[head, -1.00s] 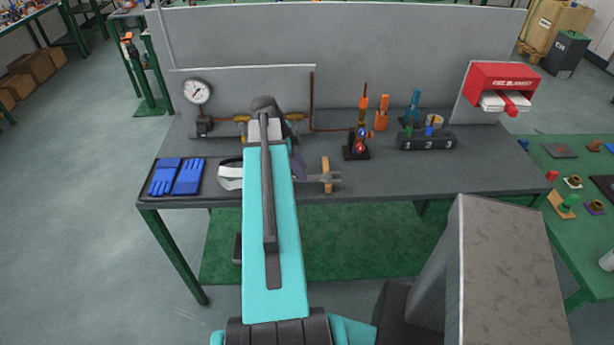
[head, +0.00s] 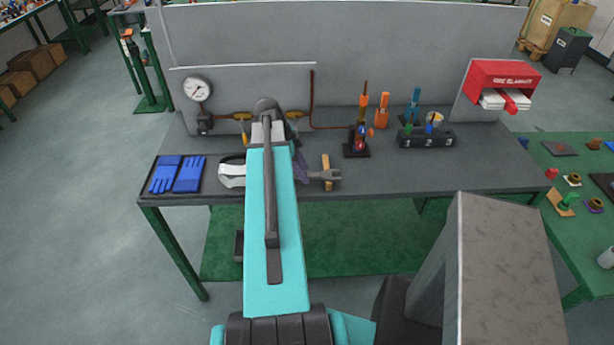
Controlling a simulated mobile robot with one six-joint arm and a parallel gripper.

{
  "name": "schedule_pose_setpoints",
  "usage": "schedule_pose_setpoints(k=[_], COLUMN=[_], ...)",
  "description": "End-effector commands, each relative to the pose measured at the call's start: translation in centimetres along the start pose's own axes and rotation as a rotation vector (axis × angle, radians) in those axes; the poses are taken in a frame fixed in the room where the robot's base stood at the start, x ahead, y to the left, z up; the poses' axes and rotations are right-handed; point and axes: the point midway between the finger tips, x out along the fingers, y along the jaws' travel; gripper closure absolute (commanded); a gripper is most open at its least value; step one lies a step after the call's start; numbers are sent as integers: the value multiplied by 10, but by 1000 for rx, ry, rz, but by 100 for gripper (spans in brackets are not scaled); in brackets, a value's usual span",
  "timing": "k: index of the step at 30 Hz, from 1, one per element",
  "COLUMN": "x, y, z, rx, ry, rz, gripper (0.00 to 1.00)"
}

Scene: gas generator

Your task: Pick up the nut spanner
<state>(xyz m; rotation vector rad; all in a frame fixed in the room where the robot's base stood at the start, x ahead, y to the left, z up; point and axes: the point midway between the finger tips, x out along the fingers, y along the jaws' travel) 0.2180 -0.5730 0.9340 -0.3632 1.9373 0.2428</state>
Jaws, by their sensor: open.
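The nut spanner (head: 325,175) lies on the bench just right of my arm. Its grey open jaw points right, and it lies across a small upright wooden piece (head: 326,162). The left part of the spanner is hidden behind my teal arm link. A purple piece (head: 302,168) shows between the arm and the spanner; I cannot tell what it belongs to. My gripper is hidden behind my own arm, so its place relative to the spanner does not show.
The grey bench (head: 400,180) also holds blue gloves (head: 188,175), white-strapped goggles (head: 231,175), a pressure gauge (head: 197,89) with copper pipe, a small burner stand (head: 357,148) and a numbered rack (head: 425,138). A red fire blanket box (head: 503,77) hangs at right. The bench's front right is clear.

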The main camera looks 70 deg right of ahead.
Motion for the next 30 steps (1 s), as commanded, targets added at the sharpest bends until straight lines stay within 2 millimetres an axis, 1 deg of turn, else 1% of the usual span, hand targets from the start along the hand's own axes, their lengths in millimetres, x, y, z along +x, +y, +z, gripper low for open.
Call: schedule_pose_setpoints(k=[28,30], x=[5,5], y=[0,0], z=[1,1], rx=[1,1], ry=[0,0], rz=[0,0], gripper=[59,70])
